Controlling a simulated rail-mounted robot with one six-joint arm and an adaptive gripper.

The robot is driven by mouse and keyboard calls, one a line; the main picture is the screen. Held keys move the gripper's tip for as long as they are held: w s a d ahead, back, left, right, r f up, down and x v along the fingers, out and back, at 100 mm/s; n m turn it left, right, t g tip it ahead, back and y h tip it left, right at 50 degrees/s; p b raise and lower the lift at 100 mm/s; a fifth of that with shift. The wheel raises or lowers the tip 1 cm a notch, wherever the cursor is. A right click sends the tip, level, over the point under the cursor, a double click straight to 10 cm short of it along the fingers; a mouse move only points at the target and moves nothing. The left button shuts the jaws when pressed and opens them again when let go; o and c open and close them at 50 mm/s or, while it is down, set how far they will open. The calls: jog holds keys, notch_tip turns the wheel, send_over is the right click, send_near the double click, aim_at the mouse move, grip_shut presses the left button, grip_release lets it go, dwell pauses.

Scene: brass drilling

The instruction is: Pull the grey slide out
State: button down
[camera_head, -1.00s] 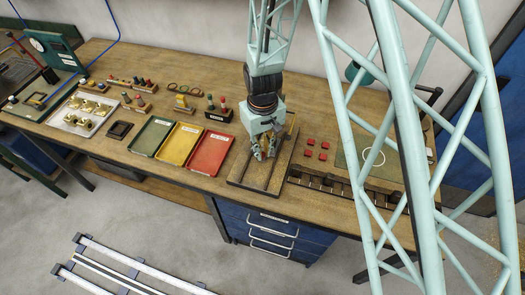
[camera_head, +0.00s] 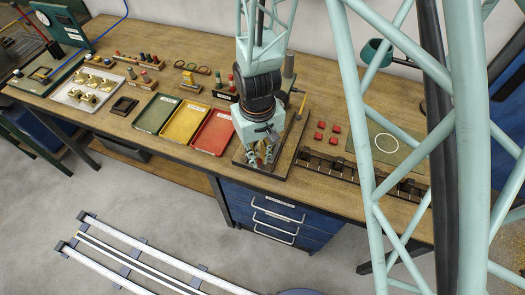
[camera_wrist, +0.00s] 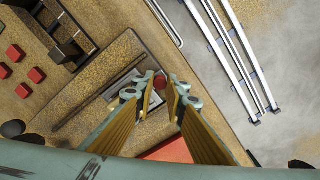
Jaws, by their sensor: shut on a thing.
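My gripper (camera_head: 262,158) is low over a dark wooden base (camera_head: 292,150) at the table's front edge. In the wrist view its fingers (camera_wrist: 159,90) are closed in on a small red knob (camera_wrist: 160,81), which shows between the fingertips. A grey flat piece (camera_wrist: 122,86), apparently the slide, lies on the base by the fingertips. Fingers and knob partly cover it. In the head view my gripper hides the slide and the knob.
A red tray (camera_head: 213,132), a yellow tray (camera_head: 184,122) and a green tray (camera_head: 157,113) lie left of the base. Several red blocks (camera_head: 319,136) and a dark slotted rack (camera_head: 345,167) are to the right. Blue drawers (camera_head: 262,205) stand below.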

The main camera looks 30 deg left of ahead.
jog(key=shift+s+d, duration=0.15)
jog(key=shift+s, duration=0.05)
jog(key=c, duration=3)
grip_release()
jog(key=shift+o, duration=0.6)
jog(key=shift+s, duration=0.15)
jog(key=shift+r, duration=0.1)
jog(key=shift+r, duration=0.9)
notch_tip(320, 180, up, 10)
jog(key=shift+a+r, duration=0.2)
jog(key=shift+f, duration=0.15)
